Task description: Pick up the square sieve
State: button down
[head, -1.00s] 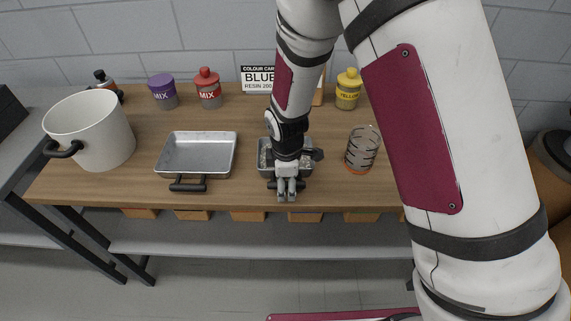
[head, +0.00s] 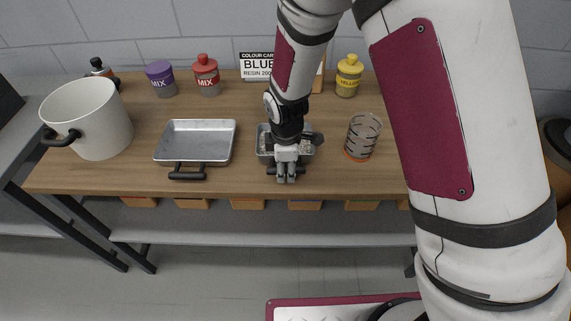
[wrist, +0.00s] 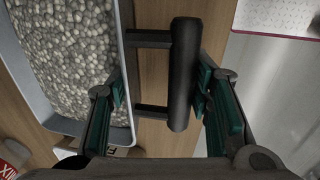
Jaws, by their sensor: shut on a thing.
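The square sieve (head: 262,142), a grey, square-walled vessel, stands on the wooden worktop. In the wrist view the sieve (wrist: 128,60) is full of pale pellets, which hide its bottom. Its black bar handle (wrist: 184,75) faces the front edge. My gripper (head: 286,177) is at this handle, with its fingers on either side of the bar in the wrist view (wrist: 160,92). In the head view my wrist covers much of the sieve.
An empty metal tray (head: 197,127) with a black handle stands left of the sieve, and a white pot (head: 97,125) beyond it. A marked clear beaker (head: 362,136) stands close on the right.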

jog(key=shift+w+r, duration=0.1)
jog(key=shift+r, duration=0.4)
jog(key=shift+s+r, duration=0.4)
jog(key=shift+r, duration=0.45)
jog(key=s+d+r+p, duration=0.1)
jog(key=s+d, duration=0.3)
jog(key=s, duration=1.1)
jog(key=shift+r, duration=0.2)
jog(key=shift+w, duration=0.1)
notch_tip(320, 180, up, 4)
jog(key=p, duration=0.2)
jog(key=shift+r+p, duration=0.15)
jog(key=shift+p, duration=0.15)
